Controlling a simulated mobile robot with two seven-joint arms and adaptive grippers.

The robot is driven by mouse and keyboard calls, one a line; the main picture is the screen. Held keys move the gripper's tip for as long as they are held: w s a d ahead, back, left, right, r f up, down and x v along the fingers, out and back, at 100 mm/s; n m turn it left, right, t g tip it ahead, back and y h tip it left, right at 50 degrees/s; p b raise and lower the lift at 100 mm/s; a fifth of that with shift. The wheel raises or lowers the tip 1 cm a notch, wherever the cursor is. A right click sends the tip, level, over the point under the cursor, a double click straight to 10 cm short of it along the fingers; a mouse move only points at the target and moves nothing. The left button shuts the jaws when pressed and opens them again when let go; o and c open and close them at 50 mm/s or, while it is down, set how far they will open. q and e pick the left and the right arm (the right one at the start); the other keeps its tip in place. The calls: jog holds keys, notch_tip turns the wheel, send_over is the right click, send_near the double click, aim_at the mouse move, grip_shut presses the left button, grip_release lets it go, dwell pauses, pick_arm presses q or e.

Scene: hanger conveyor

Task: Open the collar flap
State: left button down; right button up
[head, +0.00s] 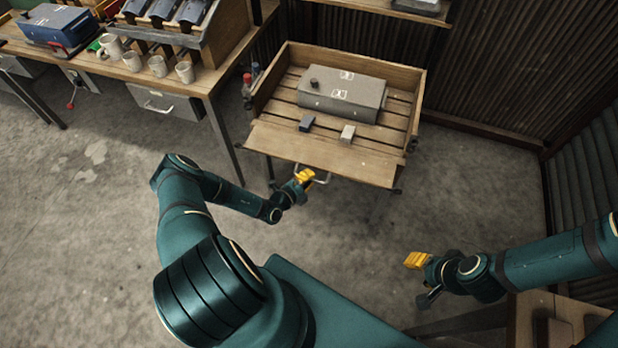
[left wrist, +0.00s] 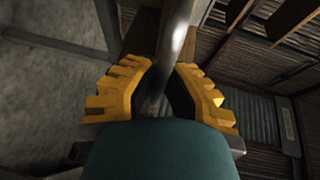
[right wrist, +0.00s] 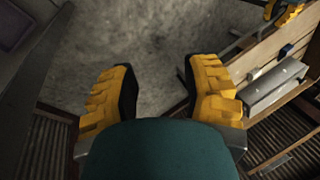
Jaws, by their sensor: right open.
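The wooden collar (head: 418,100) stands on a cart, with low walls at its left, back and right. Its front flap (head: 325,157) is a broad plank along the near side, and looks tilted outward; its exact angle is hard to tell. A pale metal handle (head: 325,179) shows at the flap's near edge. My left gripper (head: 305,175) is at this handle, and in the left wrist view its fingers (left wrist: 166,85) close on a metal bar. My right gripper (head: 416,260) is open and empty, well in front of the cart; its fingers (right wrist: 158,85) are wide apart.
A workbench (head: 195,85) with mugs stands at the left. Corrugated walls are behind and right. Floor before the cart is clear.

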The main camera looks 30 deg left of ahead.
pick_arm(q)
jog(key=shift+w+r+n+g+p, duration=0.15)
jog(key=shift+r+g+p, duration=0.3)
jog(key=shift+r+p, duration=0.65)
jog(key=shift+w+r+n+g+p, duration=0.15)
jog(key=shift+r+g+p, duration=0.45)
jog(key=shift+p, duration=0.8)
jog(key=shift+w+r+p, duration=0.15)
jog(key=shift+r+p, duration=0.3)
jog(key=shift+r, duration=0.3)
jog(key=c, duration=1)
grip_release()
jog(key=shift+a, duration=0.1)
jog(key=v, duration=1.2)
